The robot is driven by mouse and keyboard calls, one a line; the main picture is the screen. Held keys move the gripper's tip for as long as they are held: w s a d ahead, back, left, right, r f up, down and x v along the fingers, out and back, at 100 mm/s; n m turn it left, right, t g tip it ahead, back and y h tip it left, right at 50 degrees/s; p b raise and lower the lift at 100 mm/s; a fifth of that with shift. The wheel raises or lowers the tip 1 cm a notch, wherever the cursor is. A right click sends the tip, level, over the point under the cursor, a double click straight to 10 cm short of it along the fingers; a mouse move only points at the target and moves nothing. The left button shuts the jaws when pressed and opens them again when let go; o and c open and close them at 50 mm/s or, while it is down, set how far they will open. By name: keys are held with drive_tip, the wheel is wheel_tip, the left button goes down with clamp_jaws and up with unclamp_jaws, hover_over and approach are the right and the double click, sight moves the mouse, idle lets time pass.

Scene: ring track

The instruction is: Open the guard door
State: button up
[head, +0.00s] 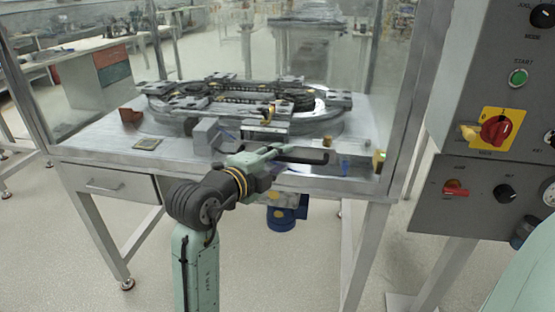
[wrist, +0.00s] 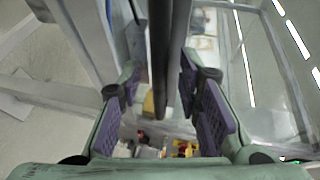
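The guard door (head: 300,60) is a clear panel in a grey metal frame at the front of the ring track table; it looks shut, but its edges are hard to make out. A dark bar handle (head: 308,156) shows low on its front, partly hidden by my gripper (head: 280,153). In the wrist view the dark handle (wrist: 159,50) runs down between the two purple-padded fingers of my gripper (wrist: 160,88). The fingers are apart, with a visible gap on the left side of the bar. I cannot tell whether the right finger touches it.
The ring track (head: 240,100) stands behind the clear panel on the metal table (head: 100,150). A grey control panel (head: 480,120) with a red and yellow switch (head: 495,129) stands close on the right. Open floor lies at the left.

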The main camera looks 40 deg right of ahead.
drive_tip(key=shift+c, duration=0.2)
clamp_jaws()
idle(0.6)
